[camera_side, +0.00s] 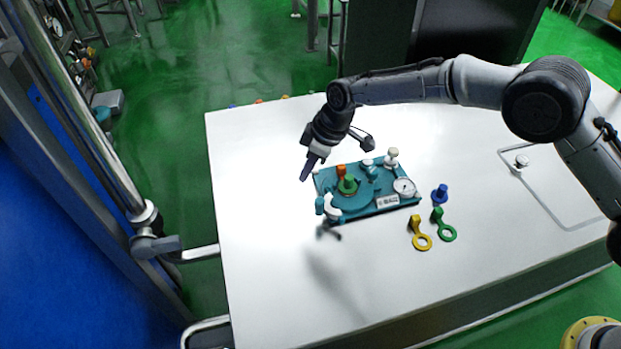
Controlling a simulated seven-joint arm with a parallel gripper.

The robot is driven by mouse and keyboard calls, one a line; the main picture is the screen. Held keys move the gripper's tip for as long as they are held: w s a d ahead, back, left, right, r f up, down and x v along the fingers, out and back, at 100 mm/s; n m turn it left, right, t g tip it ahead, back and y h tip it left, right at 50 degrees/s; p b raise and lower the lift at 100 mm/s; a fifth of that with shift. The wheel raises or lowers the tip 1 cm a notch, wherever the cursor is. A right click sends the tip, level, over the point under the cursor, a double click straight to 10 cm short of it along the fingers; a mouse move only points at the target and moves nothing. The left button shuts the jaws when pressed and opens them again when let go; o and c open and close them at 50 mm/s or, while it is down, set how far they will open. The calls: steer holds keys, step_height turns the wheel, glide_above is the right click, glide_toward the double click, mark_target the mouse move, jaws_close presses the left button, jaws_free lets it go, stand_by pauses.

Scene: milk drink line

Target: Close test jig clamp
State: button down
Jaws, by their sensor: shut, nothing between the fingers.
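The test jig (382,207) is a teal plate on the white table, with a round gauge (404,187) at its right end. A green piece (348,184) stands on its round part, with an orange piece (342,170) just behind. What looks like the clamp, a white curved part with a teal knob (328,207), is at the jig's front left corner. Whether it is open or closed I cannot tell. My gripper (305,178) is shut and empty, pointing down above the jig's left edge, apart from it.
A blue piece (440,194), a yellow ring piece (421,241) and a green ring piece (446,232) lie right of the jig. A white-knobbed part (392,156) stands at the jig's back. The table's (262,240) left and front areas are clear.

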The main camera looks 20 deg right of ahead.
mark_target(326, 205)
steer(key=x, duration=0.8)
steer(key=shift+a+f, duration=0.1)
steer(key=shift+f, duration=0.2)
steer(key=shift+s+d+f, duration=0.1)
steer(key=shift+s+d, duration=0.4)
steer(key=shift+d, duration=0.35)
steer(key=shift+s+d, duration=0.5)
steer(key=shift+d, duration=0.4)
